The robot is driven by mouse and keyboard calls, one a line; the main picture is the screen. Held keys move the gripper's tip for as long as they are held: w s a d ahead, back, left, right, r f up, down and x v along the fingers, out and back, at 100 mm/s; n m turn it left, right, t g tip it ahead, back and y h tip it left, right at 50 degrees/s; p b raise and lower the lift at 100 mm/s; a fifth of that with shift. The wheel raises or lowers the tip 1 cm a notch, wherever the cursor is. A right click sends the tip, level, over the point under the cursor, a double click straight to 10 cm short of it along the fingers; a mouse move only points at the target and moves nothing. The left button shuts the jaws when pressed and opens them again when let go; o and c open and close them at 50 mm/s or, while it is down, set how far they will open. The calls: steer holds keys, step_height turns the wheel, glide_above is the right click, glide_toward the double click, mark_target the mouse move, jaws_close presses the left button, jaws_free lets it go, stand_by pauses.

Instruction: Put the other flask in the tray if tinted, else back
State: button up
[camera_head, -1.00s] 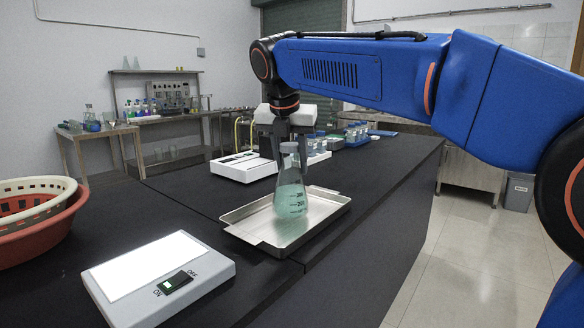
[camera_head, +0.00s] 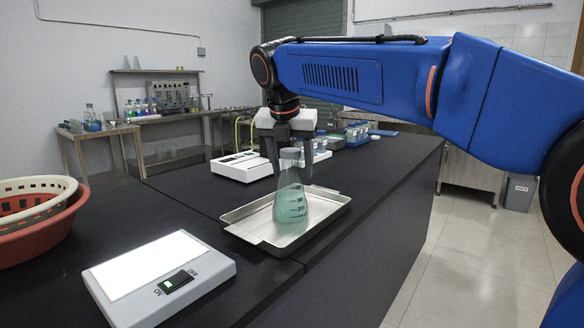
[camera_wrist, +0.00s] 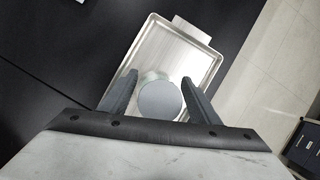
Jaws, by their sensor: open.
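A conical flask (camera_head: 290,203) with green-tinted liquid and a grey stopper stands upright in the shallow metal tray (camera_head: 246,231) on the black bench. In the wrist view the flask's round grey stopper (camera_wrist: 160,100) shows from above, over the tray's bare floor (camera_wrist: 172,50). My gripper (camera_head: 290,165) is open, with its fingers on either side of the flask's top. In the wrist view the fingers of my gripper (camera_wrist: 160,88) stand apart, with a gap on both sides of the stopper.
A lit white light panel (camera_head: 150,265) with a switch lies in the front left. A second white device (camera_head: 242,168) sits behind the tray. Nested baskets (camera_head: 40,235) stand at the left edge.

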mark_target(287, 192)
steer(key=v, duration=1.2)
